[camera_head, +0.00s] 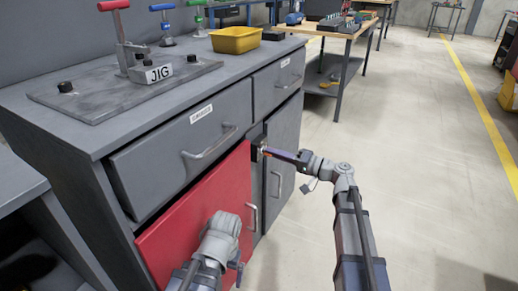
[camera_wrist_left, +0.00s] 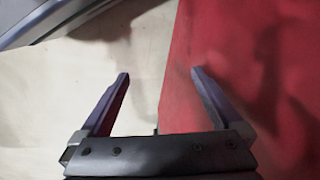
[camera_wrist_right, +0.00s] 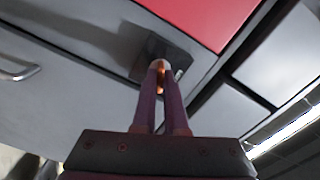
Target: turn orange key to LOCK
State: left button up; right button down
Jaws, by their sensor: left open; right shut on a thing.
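The orange key (camera_wrist_right: 160,70) sits at a dark lock plate (camera_wrist_right: 172,54) on the cabinet front, beside the red door, in the right wrist view. My right gripper (camera_wrist_right: 160,68) is shut on the key, and its fingers hide most of it. No LOCK marking can be read. In the head view my right gripper (camera_head: 268,150) reaches the cabinet front at the lock plate (camera_head: 257,141). My left gripper (camera_wrist_left: 160,73) is open and empty, with the red door (camera_wrist_left: 240,70) behind its right finger. In the head view its jaws are mostly hidden by the left arm.
The red door (camera_head: 190,215) has a metal handle (camera_head: 252,217). Drawers with handles (camera_head: 208,145) lie above it. The grey bench top carries a JIG block (camera_head: 158,74), clamps and a yellow bin (camera_head: 236,40). The floor to the right is clear.

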jog(key=n, duration=0.4)
jog(key=shift+n, duration=0.4)
jog(key=n, duration=0.5)
jog(key=shift+n, duration=1.4)
jog(key=c, duration=0.9)
grip_release()
